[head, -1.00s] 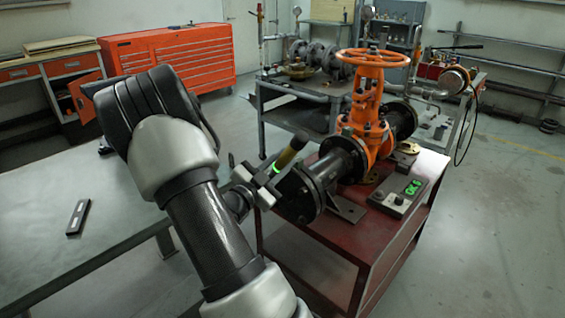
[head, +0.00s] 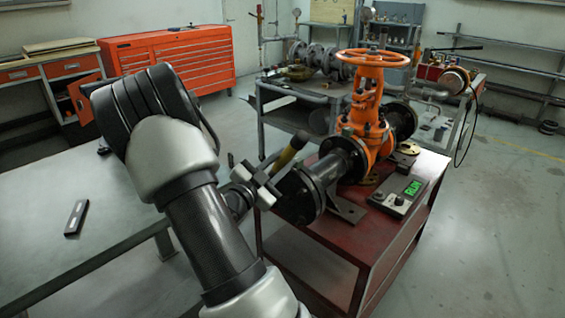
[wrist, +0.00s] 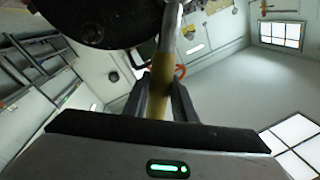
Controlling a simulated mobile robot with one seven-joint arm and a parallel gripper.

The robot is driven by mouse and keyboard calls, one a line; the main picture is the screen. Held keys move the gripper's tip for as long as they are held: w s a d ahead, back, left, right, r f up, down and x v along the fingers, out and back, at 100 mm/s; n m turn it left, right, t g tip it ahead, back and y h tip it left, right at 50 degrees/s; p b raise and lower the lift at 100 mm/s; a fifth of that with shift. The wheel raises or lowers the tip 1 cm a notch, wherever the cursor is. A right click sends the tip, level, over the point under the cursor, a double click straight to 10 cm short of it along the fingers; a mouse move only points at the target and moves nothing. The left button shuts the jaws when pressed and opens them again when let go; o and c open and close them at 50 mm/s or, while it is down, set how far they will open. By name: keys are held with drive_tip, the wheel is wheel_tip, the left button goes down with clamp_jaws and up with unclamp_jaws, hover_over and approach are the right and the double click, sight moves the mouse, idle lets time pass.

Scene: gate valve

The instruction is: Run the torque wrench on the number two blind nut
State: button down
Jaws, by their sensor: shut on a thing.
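My gripper (head: 266,180) is shut on the torque wrench, whose yellow-brown body (head: 287,156) tilts up to the right. In the wrist view the wrench (wrist: 162,75) stands between the two dark fingers, and its grey shaft runs up past the edge of a dark round flange (wrist: 85,12). In the head view the black blind flange (head: 298,195) closes the near left end of the orange gate valve (head: 366,115), just right of my gripper. The number two nut cannot be made out, nor whether the wrench sits on it. A control box (head: 398,196) shows green "RUN".
The valve stands on a dark red cart (head: 345,240). A grey table (head: 110,235) with a small dark bar (head: 76,218) is at left. A rear bench (head: 300,92) and an orange tool cabinet (head: 170,60) stand behind. The floor at right is clear.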

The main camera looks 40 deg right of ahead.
drive_tip(key=shift+r, duration=0.15)
drive_tip(key=shift+w+v, duration=0.15)
drive_tip(key=shift+v, duration=0.95)
drive_tip(key=shift+w+v, duration=0.1)
drive_tip(key=shift+v, duration=1.05)
drive_tip(key=shift+a+r, duration=0.1)
drive_tip(key=shift+r, duration=0.05)
